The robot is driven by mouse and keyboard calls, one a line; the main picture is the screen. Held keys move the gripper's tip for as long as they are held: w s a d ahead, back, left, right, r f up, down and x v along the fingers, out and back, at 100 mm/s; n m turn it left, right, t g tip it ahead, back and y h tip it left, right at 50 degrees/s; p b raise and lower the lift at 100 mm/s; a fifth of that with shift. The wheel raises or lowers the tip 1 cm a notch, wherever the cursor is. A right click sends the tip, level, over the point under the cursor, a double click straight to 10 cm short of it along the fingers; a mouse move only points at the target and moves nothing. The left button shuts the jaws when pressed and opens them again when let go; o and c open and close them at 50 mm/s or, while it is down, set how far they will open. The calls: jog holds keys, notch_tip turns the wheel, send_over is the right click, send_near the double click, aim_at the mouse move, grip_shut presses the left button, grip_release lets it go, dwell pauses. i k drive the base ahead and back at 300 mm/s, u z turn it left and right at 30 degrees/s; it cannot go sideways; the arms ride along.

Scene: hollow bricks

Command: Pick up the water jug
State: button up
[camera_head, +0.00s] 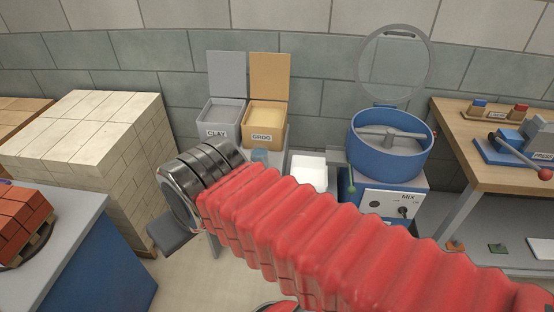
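A small bluish, see-through vessel (260,155), which looks like the water jug, stands in front of the GROG bin. Its lower part is hidden behind my red-sleeved arm, and its handle cannot be made out. My arm reaches across the view from the lower right and ends in a dark ringed wrist. My gripper (169,234) is beyond the wrist, to the left of and nearer than the vessel. Only a dark grey part of it shows, so its fingers are mostly hidden and whether they are open cannot be seen.
A grey CLAY bin (217,130) and a tan GROG bin (268,117) stand open by the wall. A blue mixer (390,160) is to the right, a white container (309,172) beside it. Pale bricks (85,130) are stacked left. A workbench (490,150) stands far right.

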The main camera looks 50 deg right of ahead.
aim_at(259, 152)
jog(key=z, duration=0.55)
jog(key=i, duration=1)
jog(key=z, duration=0.2)
